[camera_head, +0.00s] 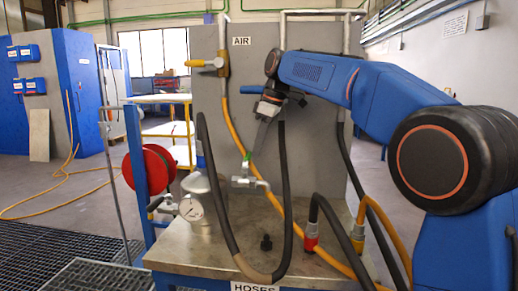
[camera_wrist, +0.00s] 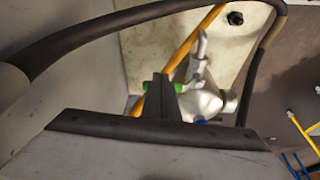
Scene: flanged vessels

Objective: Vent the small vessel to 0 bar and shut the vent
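The small vessel is a silver rounded body (camera_head: 196,184) on the metal bench, with a white dial gauge (camera_head: 191,208) low on its front. The gauge reading is too small to tell. In the wrist view, green (camera_wrist: 178,87) shows on both sides of the dark finger, with the silver vessel (camera_wrist: 201,103) just beyond. Finger spacing and contact with the handle cannot be made out.
A black hose loop (camera_head: 284,190) hangs close around my gripper and the valve. A yellow hose runs behind it. Red (camera_head: 311,243) and yellow hose couplings stand at right. A grey panel marked AIR (camera_head: 300,80) backs the bench; a red reel (camera_head: 150,168) is at left.

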